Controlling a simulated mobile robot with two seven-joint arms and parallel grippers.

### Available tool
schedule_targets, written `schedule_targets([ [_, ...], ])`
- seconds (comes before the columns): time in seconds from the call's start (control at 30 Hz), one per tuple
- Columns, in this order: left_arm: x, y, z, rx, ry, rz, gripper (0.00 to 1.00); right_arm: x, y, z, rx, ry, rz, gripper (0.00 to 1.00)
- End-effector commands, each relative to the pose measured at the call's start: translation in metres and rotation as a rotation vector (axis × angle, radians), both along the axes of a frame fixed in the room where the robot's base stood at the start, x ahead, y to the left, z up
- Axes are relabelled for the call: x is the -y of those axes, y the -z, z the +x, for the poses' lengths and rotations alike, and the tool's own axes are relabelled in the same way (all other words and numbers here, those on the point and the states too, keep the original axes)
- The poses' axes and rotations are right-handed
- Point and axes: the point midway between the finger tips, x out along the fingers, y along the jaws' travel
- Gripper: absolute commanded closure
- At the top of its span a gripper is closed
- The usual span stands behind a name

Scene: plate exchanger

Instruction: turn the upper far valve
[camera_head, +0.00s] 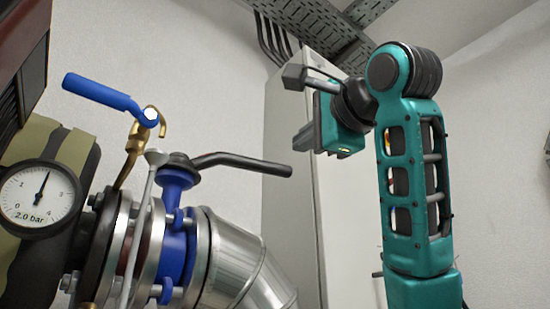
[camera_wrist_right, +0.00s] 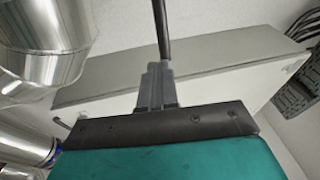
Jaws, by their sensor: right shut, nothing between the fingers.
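A valve with a blue body (camera_head: 176,190) sits on the pipe flange in the head view. Its long black lever (camera_head: 240,163) reaches out to the right, and it also shows as a dark bar (camera_wrist_right: 162,30) in the right wrist view. My right gripper (camera_head: 299,141) is just above the lever's free end, its fingers closed and empty. In the right wrist view the closed fingers (camera_wrist_right: 155,72) point toward the lever; I cannot tell whether they touch it. A smaller brass valve with a blue handle (camera_head: 100,92) is farther left. My left gripper is not in view.
A pressure gauge (camera_head: 40,195) reading about 2 bar is at the left. A silver pipe elbow (camera_head: 235,262) bends below the lever. A tall grey cabinet (camera_head: 285,200) stands behind my right gripper. Cable trays (camera_head: 320,30) hang overhead.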

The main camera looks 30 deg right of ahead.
Motion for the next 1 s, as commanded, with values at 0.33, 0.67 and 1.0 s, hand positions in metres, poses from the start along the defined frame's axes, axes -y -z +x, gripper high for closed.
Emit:
schedule_targets([
  [0.33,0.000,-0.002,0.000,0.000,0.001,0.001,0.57,-0.002,-0.002,0.008,0.028,0.018,0.043,1.00],
  [0.67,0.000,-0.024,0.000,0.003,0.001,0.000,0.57,0.010,-0.016,0.071,0.025,0.020,0.042,1.00],
  [1.0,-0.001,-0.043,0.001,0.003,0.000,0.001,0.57,0.019,-0.026,0.125,0.027,0.018,0.041,1.00],
])
